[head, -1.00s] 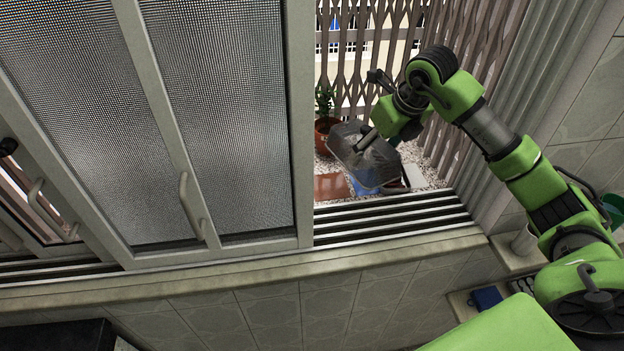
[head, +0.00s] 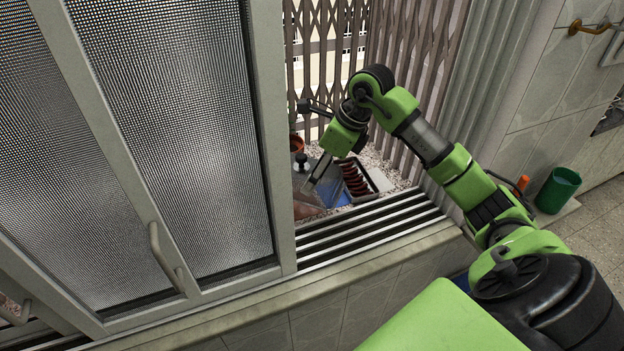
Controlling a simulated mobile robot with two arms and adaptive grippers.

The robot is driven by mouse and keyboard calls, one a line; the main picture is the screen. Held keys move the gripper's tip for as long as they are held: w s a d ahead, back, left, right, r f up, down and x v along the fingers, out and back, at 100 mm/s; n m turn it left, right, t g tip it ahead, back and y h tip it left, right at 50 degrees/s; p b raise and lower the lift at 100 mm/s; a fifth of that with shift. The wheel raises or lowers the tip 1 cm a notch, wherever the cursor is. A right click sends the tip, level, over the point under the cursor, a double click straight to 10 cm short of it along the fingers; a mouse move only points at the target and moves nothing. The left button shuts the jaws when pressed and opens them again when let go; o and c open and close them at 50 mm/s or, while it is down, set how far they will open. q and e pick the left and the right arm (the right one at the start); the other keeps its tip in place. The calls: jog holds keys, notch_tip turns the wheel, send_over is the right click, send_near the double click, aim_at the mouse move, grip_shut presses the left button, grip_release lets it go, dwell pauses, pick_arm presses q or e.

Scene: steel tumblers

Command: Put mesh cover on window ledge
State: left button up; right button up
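The mesh cover (head: 300,178), a grey see-through cover with a dark knob on top, appears to rest on the pebbled window ledge (head: 402,183) beyond the sliding tracks. It is partly hidden by the window frame on its left. My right gripper (head: 318,176) reaches out through the open window and points down just right of the knob. Its fingers look parted, with the knob outside them. My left gripper is not in view.
A dark tray with reddish-brown slats (head: 355,180) and a blue item (head: 343,198) lie right of the cover. A brown pot (head: 296,143) stands behind. The sliding mesh window (head: 185,120) blocks the left; a lattice grille (head: 420,60) closes the back.

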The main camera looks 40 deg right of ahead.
jog(key=w+f, duration=0.1)
jog(key=w+d+f+p, duration=0.1)
jog(key=f, duration=0.1)
jog(key=w+f, duration=0.1)
jog(key=f, duration=0.1)
jog(key=shift+w+d, duration=0.2)
jog(key=shift+w, duration=0.05)
notch_tip(320, 180, down, 3)
jog(key=shift+w+r+p, duration=0.1)
jog(key=shift+p, duration=1.1)
jog(key=shift+f, duration=0.3)
jog(key=shift+d, duration=0.1)
jog(key=shift+f, duration=0.1)
jog(key=shift+f+b, duration=0.15)
jog(key=shift+b, duration=0.15)
jog(key=o, duration=1.1)
